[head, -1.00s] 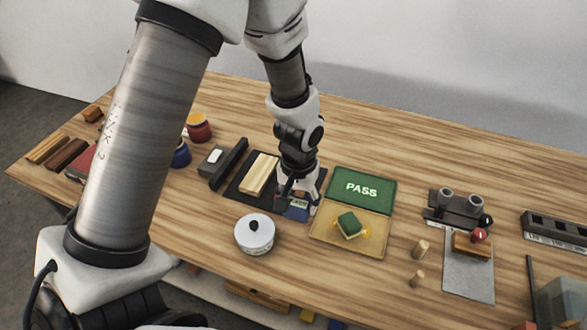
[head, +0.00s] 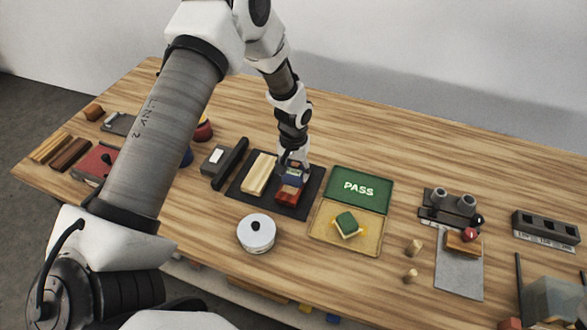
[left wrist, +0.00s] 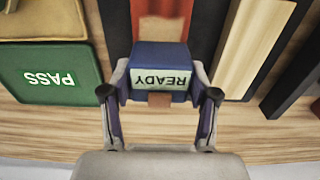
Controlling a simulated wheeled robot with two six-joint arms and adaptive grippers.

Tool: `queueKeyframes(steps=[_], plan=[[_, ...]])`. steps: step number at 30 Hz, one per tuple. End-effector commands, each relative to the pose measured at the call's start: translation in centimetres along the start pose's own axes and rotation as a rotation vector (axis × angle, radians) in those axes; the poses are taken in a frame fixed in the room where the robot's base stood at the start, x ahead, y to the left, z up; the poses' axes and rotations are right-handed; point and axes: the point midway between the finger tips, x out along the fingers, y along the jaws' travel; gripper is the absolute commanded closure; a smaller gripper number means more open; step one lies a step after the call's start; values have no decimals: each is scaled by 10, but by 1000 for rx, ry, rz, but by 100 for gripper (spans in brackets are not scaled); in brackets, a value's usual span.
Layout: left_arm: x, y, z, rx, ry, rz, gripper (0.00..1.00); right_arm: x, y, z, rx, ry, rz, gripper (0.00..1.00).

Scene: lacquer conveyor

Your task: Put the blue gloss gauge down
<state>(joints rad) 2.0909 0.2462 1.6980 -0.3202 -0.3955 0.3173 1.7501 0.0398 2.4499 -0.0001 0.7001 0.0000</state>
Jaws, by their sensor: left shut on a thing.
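The blue gloss gauge (head: 293,177) is in my left gripper (head: 292,164), which is shut on it above the dark mat (head: 311,192). In the left wrist view the gauge (left wrist: 160,54) sits between the two fingers of my left gripper (left wrist: 160,96), its pale label reading READY upside down. A red block (head: 288,195) lies on the mat just in front of the gauge. Whether the gauge touches the red block cannot be told. My right gripper is not in view.
A pale wood block (head: 259,172) lies on the mat's left side. The green PASS panel (head: 359,186) and a yellow tray (head: 323,236) stand to the right. A white round pot (head: 256,234) stands in front. The table (head: 420,150) is clear behind the mat.

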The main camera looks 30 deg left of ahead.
Motion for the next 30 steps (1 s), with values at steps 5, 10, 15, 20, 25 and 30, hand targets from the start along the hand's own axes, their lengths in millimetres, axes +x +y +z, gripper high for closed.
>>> queueKeyframes(steps=[5, 10, 15, 20, 25, 30], plan=[[3, 0, 0, 0, 0, 0, 19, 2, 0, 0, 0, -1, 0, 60], [3, 0, 0, 0, 0, 0, 15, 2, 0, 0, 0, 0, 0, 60], [2, 0, 0, 0, 0, 0, 15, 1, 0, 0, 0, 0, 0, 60], [-15, 0, -1, -1, 3, 2, 15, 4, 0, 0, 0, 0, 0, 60], [-57, 0, -1, 0, 6, 2, 15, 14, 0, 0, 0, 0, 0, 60], [-98, 0, -1, -1, 4, 1, 15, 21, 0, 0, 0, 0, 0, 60]])
